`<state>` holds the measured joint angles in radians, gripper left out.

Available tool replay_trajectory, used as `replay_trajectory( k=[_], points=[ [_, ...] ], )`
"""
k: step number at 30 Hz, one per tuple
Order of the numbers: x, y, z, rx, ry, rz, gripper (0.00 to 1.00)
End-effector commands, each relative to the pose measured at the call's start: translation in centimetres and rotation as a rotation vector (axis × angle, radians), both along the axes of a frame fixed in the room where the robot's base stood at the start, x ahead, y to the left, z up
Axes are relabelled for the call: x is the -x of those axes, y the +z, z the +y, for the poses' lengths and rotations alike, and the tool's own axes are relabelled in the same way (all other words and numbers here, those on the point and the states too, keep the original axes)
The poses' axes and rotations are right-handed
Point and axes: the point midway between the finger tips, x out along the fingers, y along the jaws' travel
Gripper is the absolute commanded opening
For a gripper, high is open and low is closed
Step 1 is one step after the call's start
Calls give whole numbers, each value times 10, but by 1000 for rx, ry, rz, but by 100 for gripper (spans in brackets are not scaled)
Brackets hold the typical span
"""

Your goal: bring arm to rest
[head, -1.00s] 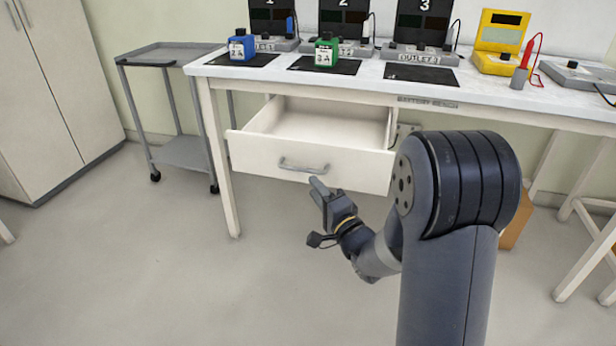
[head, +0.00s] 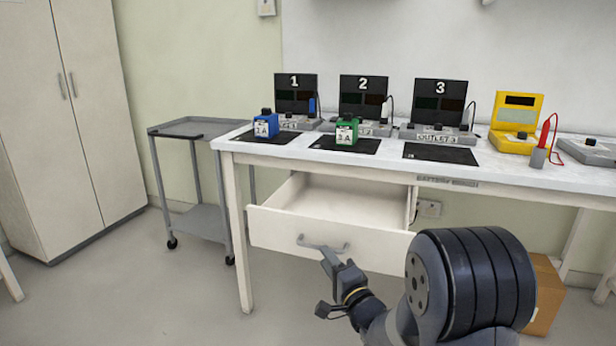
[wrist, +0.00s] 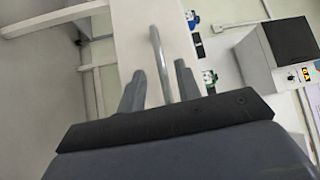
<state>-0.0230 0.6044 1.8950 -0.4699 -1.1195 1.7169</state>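My gripper (head: 329,257) is at the front of the open white drawer (head: 275,230), by its grey handle (head: 323,246). In the wrist view my gripper (wrist: 160,68) has its two fingers apart, with the handle (wrist: 155,42) showing between them. Neither finger appears to press on the handle; the exact depth gap cannot be told. The drawer sticks out from under the white bench, and the part of its inside that shows looks empty. My arm reaches in from the lower right of the head view.
The bench (head: 400,169) holds a blue block (head: 266,126), a green block (head: 346,131), several outlet units and a yellow meter (head: 516,121). A grey cart (head: 200,130) stands left of it. A cardboard box (head: 545,295) is beneath.

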Motion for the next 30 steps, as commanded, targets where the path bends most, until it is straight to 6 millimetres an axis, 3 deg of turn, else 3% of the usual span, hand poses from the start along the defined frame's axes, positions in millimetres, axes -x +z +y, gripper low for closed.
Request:
replay_trajectory(
  k=[6,12,30],
  points=[
    [-31,3,15,-2,0,-1,32],
    [-46,6,22,0,0,-1,32],
    [-43,3,20,-1,-14,16,32]
  ],
)
